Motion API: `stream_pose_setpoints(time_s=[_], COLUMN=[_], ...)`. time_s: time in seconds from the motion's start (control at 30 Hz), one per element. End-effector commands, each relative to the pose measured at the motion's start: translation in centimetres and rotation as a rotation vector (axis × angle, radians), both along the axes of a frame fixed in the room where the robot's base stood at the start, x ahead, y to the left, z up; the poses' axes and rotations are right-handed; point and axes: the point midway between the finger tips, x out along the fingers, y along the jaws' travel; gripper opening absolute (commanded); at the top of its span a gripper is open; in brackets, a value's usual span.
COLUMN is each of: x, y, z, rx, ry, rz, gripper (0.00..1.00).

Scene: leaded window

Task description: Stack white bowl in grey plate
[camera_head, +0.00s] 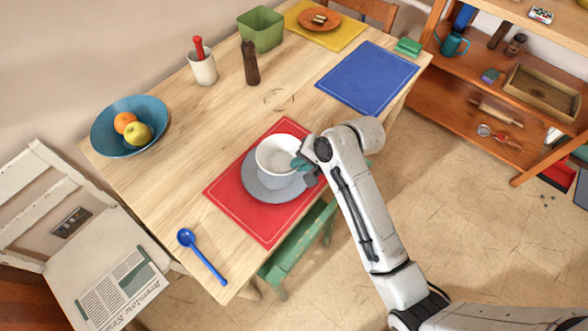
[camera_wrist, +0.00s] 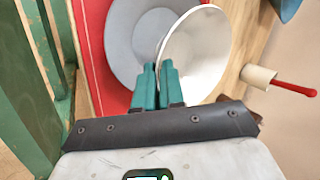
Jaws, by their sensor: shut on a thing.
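The white bowl (camera_head: 277,153) is over the grey plate (camera_head: 257,188), which lies on the red placemat (camera_head: 266,226). My gripper (camera_head: 300,164) is shut on the bowl's right rim in the head view. In the wrist view, the teal fingertips (camera_wrist: 157,78) pinch the rim of the white bowl (camera_wrist: 195,55). The grey plate (camera_wrist: 125,45) shows beside and beyond the bowl there. The bowl looks roughly upright in the head view. I cannot tell whether its base touches the plate.
A blue spoon (camera_head: 203,256) lies left of the placemat. A blue bowl with fruit (camera_head: 107,136), a white cup with a red-handled tool (camera_head: 203,68) and a dark mill (camera_head: 250,64) stand farther back. A green chair (camera_head: 300,240) sits at the table's near edge.

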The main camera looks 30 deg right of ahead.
Motion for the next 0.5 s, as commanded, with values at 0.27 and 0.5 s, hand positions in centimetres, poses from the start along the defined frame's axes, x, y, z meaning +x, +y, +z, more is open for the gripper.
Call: stream_pose_setpoints(time_s=[0.27,0.5], x=[1.3,1.3], y=[1.1,1.2], z=[-2.0,-4.8], rx=[0.000,0.000], ry=[0.000,0.001], rz=[0.000,-0.001], gripper=[0.00,0.00])
